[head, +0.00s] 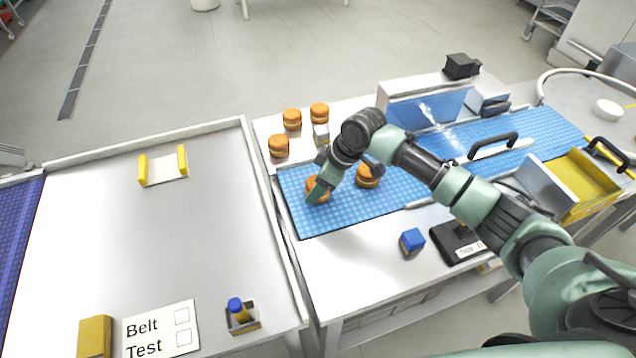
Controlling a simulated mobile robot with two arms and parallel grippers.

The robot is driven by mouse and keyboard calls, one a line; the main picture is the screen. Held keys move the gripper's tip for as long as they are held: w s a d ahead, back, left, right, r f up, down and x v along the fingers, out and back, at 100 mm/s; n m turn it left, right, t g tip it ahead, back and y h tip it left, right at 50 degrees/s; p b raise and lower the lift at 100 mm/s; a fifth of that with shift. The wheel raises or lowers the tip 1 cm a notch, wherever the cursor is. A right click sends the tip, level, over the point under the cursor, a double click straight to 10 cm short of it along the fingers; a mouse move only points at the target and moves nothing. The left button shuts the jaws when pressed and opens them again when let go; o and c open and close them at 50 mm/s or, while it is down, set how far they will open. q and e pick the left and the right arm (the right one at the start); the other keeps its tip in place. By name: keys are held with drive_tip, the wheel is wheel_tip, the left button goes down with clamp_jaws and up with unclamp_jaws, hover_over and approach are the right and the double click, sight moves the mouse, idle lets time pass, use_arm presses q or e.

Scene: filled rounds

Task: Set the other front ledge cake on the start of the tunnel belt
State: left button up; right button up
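Two round orange-brown cakes are on the left end of the blue tunnel belt (300,216). One cake (310,184) is at my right gripper (318,190), whose teal finger covers part of it. The other cake (367,177) stands just right of it, partly beside my arm. I cannot tell whether the fingers are closed on the first cake. Three more cakes stand on the white ledge behind the belt: one at the left (279,146), one in the middle (292,120) and one at the right (319,113). My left gripper is not in view.
The clear-sided tunnel cover (428,108) stands over the belt further right. A blue cube (411,241) and a black device (457,243) are on the near ledge. A yellow-lined tray (580,185) is at right. The left table (120,240) is mostly clear, with a Belt Test card (160,330).

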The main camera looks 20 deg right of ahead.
drive_tip(key=shift+f, duration=0.15)
drive_tip(key=o, duration=0.9)
drive_tip(key=shift+c, duration=0.2)
drive_tip(key=shift+r, duration=0.25)
drive_tip(key=b+v, duration=0.2)
drive_tip(key=v, duration=0.9)
drive_tip(key=shift+d+r, duration=0.2)
drive_tip(key=shift+r, duration=0.15)
drive_tip(key=shift+s, duration=0.15)
